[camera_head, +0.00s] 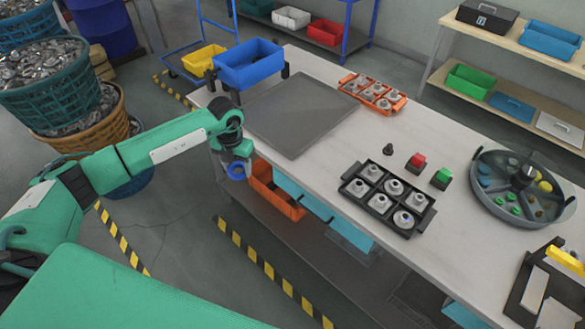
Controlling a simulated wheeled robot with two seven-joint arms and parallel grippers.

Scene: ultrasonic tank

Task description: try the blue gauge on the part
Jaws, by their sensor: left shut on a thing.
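My left gripper (238,157) hangs past the near left edge of the table, pointing down. It is shut on a blue ring-shaped gauge (237,171), which is held out over the floor, apart from the table. Several pale metal parts sit in a black tray (360,204) on the table's near side; one of them (403,220) has a darker centre. More such parts lie in an orange tray (399,106) at the far edge. I cannot tell which part is meant. My right gripper is out of view.
On the table (345,145) are a grey mat (300,115), a blue bin (249,65), a small black piece (388,149), a red button (417,162), a green button (442,178) and a round divided tray (480,197). An orange bin (275,193) is below.

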